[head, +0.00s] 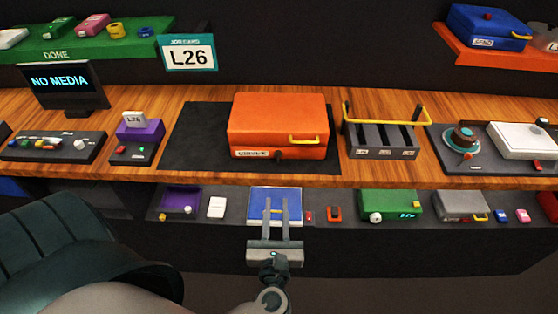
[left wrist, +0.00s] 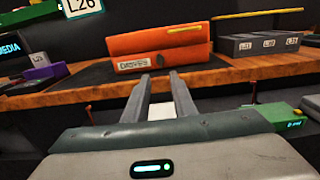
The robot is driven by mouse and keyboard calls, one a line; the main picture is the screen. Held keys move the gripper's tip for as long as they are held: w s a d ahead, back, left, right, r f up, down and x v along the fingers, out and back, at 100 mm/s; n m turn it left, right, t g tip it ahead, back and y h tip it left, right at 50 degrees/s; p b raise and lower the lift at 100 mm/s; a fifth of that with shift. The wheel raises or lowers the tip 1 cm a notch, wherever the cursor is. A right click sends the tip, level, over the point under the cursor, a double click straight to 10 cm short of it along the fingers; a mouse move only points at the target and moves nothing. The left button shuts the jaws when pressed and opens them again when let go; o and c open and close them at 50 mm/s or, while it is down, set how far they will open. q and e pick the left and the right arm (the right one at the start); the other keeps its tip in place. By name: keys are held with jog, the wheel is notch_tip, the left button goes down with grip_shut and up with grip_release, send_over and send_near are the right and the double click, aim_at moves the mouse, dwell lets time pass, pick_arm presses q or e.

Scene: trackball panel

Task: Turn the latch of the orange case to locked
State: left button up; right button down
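The orange case (head: 278,121) lies closed on a dark mat on the wooden bench. Its front carries a white label (head: 251,154), a small dark latch knob (head: 278,156) and a yellow handle (head: 305,140). My left gripper (head: 276,202) is in front of and below the bench edge, apart from the case. Its two fingers (left wrist: 159,78) are parallel with an empty gap between them and point toward the case. My right gripper is not in view.
A yellow-railed rack (head: 383,137) stands right of the case, and a purple device (head: 140,131) stands left. A lower shelf holds a blue case (head: 275,203) behind my fingers and a green box (head: 388,204). The mat (head: 195,140) is bare left of the case.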

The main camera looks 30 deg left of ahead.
aim_at(278, 156)
pick_arm(q)
jog(key=p+x, duration=0.5)
jog(key=x, duration=1)
jog(key=shift+w+a, duration=0.2)
jog(key=shift+w, duration=0.05)
jog(key=shift+w+a, duration=0.35)
jog(key=shift+w, duration=0.1)
grip_shut()
